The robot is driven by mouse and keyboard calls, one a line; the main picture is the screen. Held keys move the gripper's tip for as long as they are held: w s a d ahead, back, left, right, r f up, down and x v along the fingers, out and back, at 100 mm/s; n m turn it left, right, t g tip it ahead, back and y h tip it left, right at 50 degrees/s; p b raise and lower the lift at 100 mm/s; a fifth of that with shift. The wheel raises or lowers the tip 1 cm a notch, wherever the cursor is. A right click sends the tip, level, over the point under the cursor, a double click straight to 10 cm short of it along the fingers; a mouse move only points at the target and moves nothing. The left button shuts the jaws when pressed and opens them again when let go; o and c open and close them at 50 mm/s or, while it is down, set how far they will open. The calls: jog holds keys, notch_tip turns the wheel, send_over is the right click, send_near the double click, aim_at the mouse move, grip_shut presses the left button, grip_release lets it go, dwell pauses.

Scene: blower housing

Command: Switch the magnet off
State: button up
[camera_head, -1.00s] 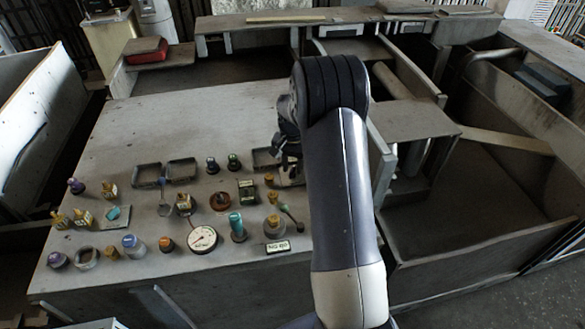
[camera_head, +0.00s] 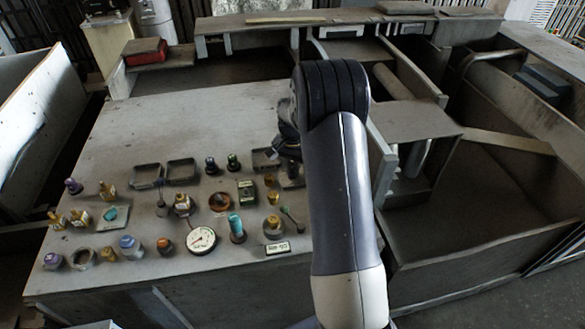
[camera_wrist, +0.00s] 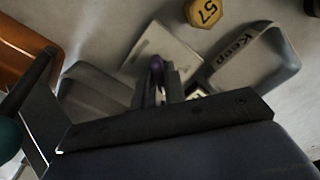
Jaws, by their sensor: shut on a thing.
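In the head view my gripper (camera_head: 290,178) is at the right side of the grey table, beside a shallow tray (camera_head: 262,158), partly hidden by my arm. A label plate (camera_head: 277,248) lies at the table's front, its writing too small to read surely.
Several knobs, bottles and a round gauge (camera_head: 201,240) crowd the table's front. The table's back left (camera_head: 190,115) is clear.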

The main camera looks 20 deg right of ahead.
grip_shut()
jog(key=n, duration=0.4)
jog(key=shift+n+b, duration=0.3)
jog(key=shift+n, duration=0.1)
jog(key=shift+n, duration=0.8)
jog(key=n, duration=0.7)
jog(key=shift+n+b, duration=0.3)
jog(key=shift+b, duration=0.1)
jog(key=o, duration=0.6)
grip_release()
